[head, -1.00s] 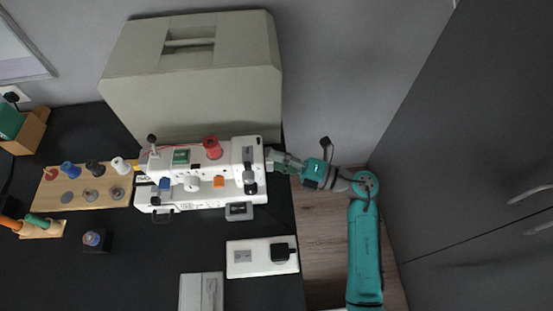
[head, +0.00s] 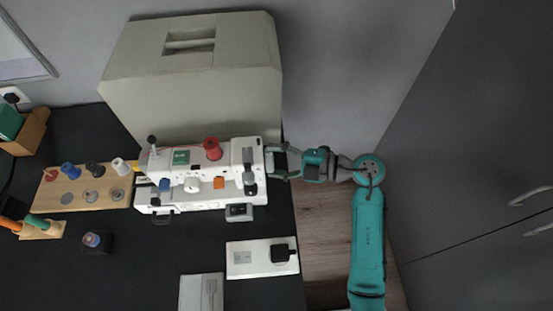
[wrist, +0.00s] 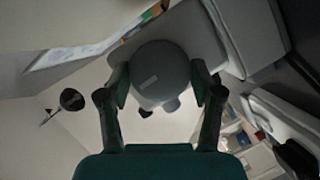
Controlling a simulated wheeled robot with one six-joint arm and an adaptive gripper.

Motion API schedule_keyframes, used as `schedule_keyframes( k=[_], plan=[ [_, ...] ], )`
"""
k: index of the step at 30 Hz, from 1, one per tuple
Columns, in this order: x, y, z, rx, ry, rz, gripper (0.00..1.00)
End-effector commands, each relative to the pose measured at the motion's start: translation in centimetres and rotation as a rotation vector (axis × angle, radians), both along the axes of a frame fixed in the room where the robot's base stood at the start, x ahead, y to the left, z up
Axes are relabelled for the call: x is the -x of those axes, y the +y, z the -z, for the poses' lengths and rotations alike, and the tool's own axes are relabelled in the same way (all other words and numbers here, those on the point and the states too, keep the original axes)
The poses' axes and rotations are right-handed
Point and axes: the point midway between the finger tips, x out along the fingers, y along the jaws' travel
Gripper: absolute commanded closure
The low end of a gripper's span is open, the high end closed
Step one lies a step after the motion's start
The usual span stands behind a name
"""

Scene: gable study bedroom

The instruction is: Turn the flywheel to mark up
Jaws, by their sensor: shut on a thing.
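The white sewing machine (head: 200,196) stands on the black desk in the head view. Its flywheel is at the right end, hard to make out in that view. In the wrist view the flywheel (wrist: 165,62) is a grey round disc facing me. A small pale mark (wrist: 149,82) lies on its face, a little left of and below centre in that picture. My gripper (wrist: 162,80) has one finger on each side of the disc and is shut on its rim. In the head view my gripper (head: 280,161) reaches the machine's right end from the right.
A large beige machine cover (head: 195,85) stands behind the machine. A wooden board with spools (head: 85,192) lies to the left. Right of the desk is open floor, then dark cabinets (head: 480,180).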

Motion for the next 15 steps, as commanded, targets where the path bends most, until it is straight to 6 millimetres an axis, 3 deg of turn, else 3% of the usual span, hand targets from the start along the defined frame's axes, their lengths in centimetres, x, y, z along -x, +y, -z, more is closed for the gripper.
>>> schedule_keyframes(
  k=[15],
  plan=[
    [0.01, 0.02, 0.05, 0.001, 0.041, -0.002, 0.70]
  ],
)
